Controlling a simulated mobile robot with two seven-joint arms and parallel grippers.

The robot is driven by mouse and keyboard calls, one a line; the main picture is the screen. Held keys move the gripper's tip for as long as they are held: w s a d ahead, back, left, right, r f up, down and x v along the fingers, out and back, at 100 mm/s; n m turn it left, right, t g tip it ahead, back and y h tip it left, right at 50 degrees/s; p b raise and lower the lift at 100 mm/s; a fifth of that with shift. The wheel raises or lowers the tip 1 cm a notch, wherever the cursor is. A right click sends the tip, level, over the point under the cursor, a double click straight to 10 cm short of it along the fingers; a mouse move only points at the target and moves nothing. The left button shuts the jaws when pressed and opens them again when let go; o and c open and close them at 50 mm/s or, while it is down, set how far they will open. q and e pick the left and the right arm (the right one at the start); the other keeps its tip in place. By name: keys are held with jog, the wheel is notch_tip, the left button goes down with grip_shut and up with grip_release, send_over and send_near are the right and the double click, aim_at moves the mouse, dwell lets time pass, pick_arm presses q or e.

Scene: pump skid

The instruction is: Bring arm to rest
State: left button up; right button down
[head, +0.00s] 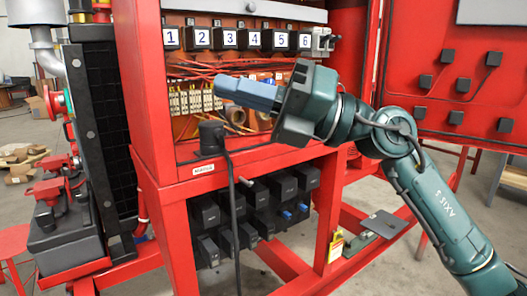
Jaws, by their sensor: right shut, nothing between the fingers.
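My right arm (430,200) comes in from the lower right and bends at its wrist in front of the red cabinet. My right gripper (222,88) points left, with its blue-grey fingers shut and nothing between them. It is in front of the wiring and terminal blocks (192,102), below the numbered row; I cannot tell how far from them it is. My left gripper is not in view.
A red cabinet frame (155,100) surrounds the wiring. Numbered black modules (229,38) line its top. A black plug-like part (212,137) with a hanging cable stands on the ledge. Black boxes (250,215) fill the lower bay. An open red door (440,100) is at right.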

jog(key=d+f+m+t+h, duration=0.35)
jog(key=f+m+t, duration=0.35)
jog(key=f+m, duration=0.3)
jog(key=d+f+m+t+h, duration=0.3)
jog(key=d+f+m+t, duration=0.25)
jog(key=f+m, duration=0.5)
jog(key=d+f+m+t+h, duration=0.35)
jog(key=f+m+t, duration=0.4)
jog(key=m, duration=0.45)
jog(key=s+d+f+m+g+h, duration=0.2)
jog(key=s+f+m+g+h, duration=0.25)
jog(key=s+f, duration=0.4)
jog(key=s+d+f+m+g+h, duration=0.3)
jog(key=s+f+m, duration=0.2)
jog(key=f, duration=0.7)
pick_arm(q)
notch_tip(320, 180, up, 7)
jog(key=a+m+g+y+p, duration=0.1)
jog(key=p, duration=1.4)
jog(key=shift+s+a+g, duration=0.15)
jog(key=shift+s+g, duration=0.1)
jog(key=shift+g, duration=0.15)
pick_arm(e)
notch_tip(320, 180, up, 4)
jog(key=g, duration=0.1)
jog(key=n+g, duration=0.1)
jog(key=shift+r+g, duration=0.2)
jog(key=shift+g, duration=0.15)
